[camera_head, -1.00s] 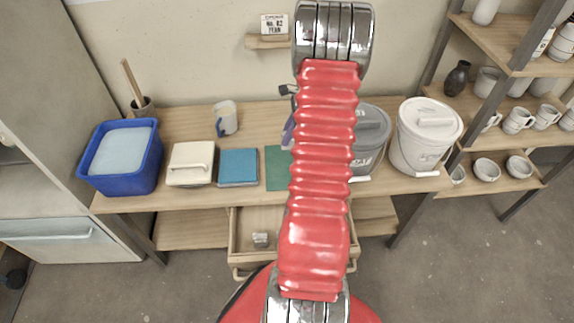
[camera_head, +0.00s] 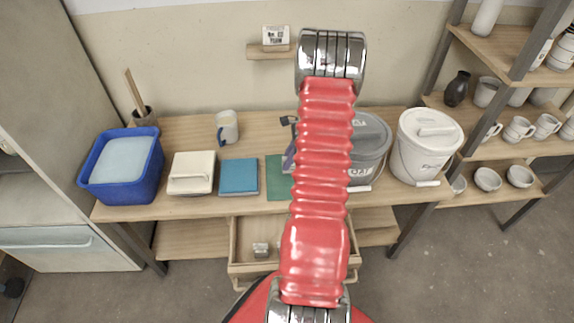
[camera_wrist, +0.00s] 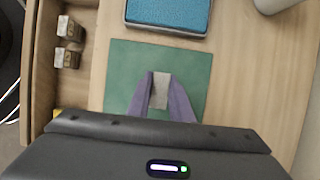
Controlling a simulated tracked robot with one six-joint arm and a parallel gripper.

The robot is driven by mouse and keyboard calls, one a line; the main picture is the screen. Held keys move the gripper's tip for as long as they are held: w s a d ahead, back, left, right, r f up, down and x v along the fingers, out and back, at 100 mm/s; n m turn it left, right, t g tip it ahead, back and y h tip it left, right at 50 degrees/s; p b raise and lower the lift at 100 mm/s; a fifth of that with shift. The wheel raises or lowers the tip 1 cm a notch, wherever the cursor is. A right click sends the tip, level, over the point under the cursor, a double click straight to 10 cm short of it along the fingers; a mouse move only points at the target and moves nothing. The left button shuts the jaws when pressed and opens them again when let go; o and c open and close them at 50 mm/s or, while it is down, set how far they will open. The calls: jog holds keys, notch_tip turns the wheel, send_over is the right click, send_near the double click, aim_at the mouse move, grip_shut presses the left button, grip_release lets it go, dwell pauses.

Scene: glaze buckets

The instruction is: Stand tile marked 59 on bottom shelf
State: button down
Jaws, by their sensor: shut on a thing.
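My gripper (camera_wrist: 160,88) has purple fingers shut on a small light grey piece (camera_wrist: 160,91). It holds the piece over the green mat (camera_wrist: 120,72), and I cannot tell whether the piece touches the mat. No mark shows on the piece, so I cannot tell whether it is the tile marked 59. In the head view my arm hides most of the gripper and part of the green mat (camera_head: 275,178). Two small metal blocks with dark marks, one nearer (camera_wrist: 70,28) and one beside it (camera_wrist: 67,58), lie in the open drawer (camera_head: 241,235).
On the bench stand a blue tub (camera_head: 123,168), a lidded cream box (camera_head: 192,174), a blue pad (camera_head: 239,177), a mug (camera_head: 227,128), a grey bucket (camera_head: 369,150) and a white bucket (camera_head: 425,145). Shelves with pottery (camera_head: 500,108) stand at right. A small wall ledge (camera_head: 271,52) holds a printed card (camera_head: 276,36).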

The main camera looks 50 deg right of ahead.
jog(key=shift+f, duration=1.15)
jog(key=c, duration=1.6)
grip_release()
jog(key=v, duration=1.2)
jog(key=shift+a+r, duration=0.1)
